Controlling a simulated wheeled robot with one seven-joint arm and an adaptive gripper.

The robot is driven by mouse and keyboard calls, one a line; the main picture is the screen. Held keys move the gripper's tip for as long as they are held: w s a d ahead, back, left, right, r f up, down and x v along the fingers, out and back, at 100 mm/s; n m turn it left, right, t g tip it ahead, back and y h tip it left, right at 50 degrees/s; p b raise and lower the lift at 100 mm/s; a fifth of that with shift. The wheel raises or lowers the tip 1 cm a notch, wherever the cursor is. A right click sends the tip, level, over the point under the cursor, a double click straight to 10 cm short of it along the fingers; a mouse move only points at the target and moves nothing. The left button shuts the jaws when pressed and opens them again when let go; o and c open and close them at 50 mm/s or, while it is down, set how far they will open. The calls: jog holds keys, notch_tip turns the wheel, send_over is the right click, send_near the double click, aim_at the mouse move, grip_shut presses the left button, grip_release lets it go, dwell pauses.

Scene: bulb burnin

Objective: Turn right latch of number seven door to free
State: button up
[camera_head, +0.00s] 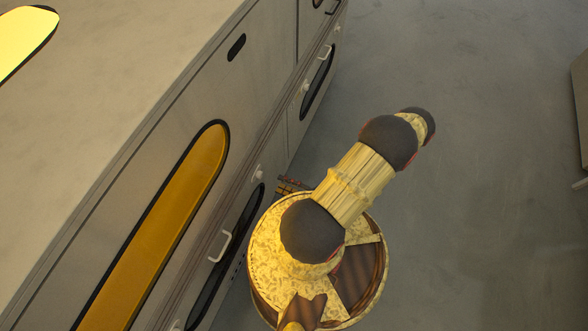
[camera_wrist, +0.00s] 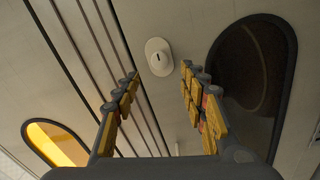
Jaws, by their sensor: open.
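In the wrist view a white oval latch (camera_wrist: 158,57) with a short dark slot sits on the pale cabinet front, just beyond my fingertips. My gripper (camera_wrist: 159,76) is open, with one finger to each side below the latch, apart from it and empty. In the head view my gripper (camera_head: 290,186) is mostly hidden behind my arm, close to the cabinet front. A small white latch (camera_head: 258,175) shows there just left of it. I cannot read a door number in either view.
The long cabinet (camera_head: 130,85) fills the left. A white handle (camera_head: 220,246) sticks out beside a dark window on its front. Another latch (camera_head: 305,87) and a dark oval window (camera_head: 317,82) are farther along. A dark window (camera_wrist: 252,70) lies right of my fingers. The floor (camera_head: 480,160) to the right is clear.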

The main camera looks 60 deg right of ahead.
jog(key=shift+s+d, duration=0.15)
jog(key=shift+s, duration=1.85)
